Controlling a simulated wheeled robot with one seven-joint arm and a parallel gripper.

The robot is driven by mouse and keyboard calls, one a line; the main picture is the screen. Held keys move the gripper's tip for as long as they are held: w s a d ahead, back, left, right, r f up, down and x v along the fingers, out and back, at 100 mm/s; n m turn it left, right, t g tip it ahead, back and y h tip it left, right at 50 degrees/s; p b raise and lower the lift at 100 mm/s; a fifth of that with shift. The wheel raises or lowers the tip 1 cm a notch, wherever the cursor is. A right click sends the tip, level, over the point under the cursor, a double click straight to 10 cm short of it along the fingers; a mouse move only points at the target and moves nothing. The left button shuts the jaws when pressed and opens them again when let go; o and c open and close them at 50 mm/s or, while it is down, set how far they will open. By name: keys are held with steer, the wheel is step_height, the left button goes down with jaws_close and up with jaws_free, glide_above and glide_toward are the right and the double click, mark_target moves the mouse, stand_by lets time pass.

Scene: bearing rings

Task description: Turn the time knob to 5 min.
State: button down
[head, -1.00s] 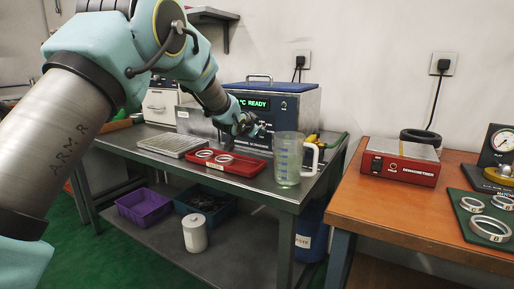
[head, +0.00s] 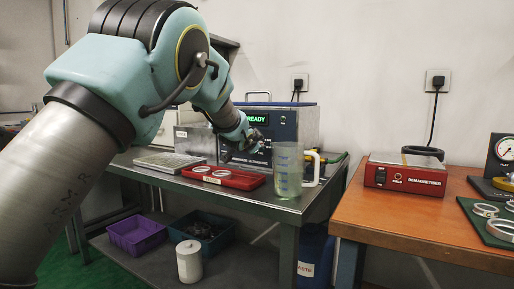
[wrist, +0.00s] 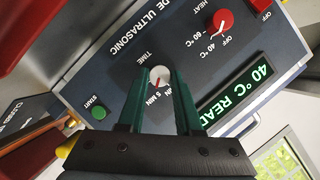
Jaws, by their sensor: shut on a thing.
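The time knob (wrist: 160,74) is a small pale round dial with a red pointer mark on the ultrasonic cleaner's front panel (wrist: 185,45). In the wrist view my gripper (wrist: 159,80) has its two green fingers on either side of the knob, shut on it. The red mark points toward the "5 MIN" print between the fingers; the other scale print is partly hidden. In the head view my gripper (head: 250,146) is at the front of the cleaner (head: 285,122), and the knob cannot be made out there. The display (wrist: 236,100) reads 40 °C and part of READY.
A red heat knob (wrist: 220,22) and a green start button (wrist: 99,113) are on the same panel. A red tray with rings (head: 240,181), a clear jug (head: 289,172) and a grey rack (head: 160,163) stand before the cleaner. A demagnetiser (head: 405,176) is at right.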

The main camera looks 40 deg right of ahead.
steer(key=c, duration=0.6)
jaws_free()
steer(key=v, duration=1)
steer(key=shift+s+a+r+b, duration=0.1)
steer(key=shift+a+b, duration=0.25)
